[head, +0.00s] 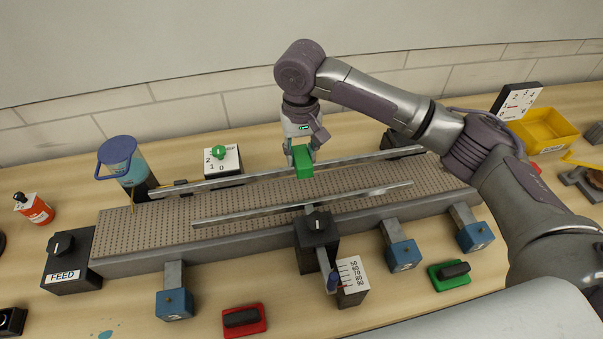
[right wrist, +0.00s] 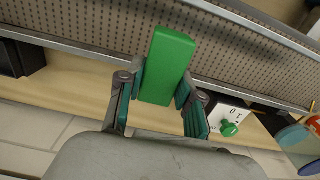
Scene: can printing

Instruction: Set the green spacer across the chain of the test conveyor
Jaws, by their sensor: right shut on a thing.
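The green spacer (head: 303,163) is a plain rectangular block held in my right gripper (head: 302,152). In the head view it shows above the far side of the test conveyor, near the far guide rail (head: 230,181). In the right wrist view the spacer (right wrist: 168,66) stands between the two fingers of the gripper (right wrist: 156,92), its far end overlapping the rail and chain in the picture. The conveyor's chain (head: 152,222) is a brown, dotted band, and it also fills the top of the right wrist view (right wrist: 255,55). The gap between spacer and chain is hard to judge. My left gripper is out of view.
A near guide rail (head: 250,213) runs along the chain. A black post block (head: 317,240) stands at the near side. A dial box with a green knob (head: 222,160) and a blue-lidded jug (head: 124,165) stand behind the conveyor. A yellow bin (head: 545,130) is at the right.

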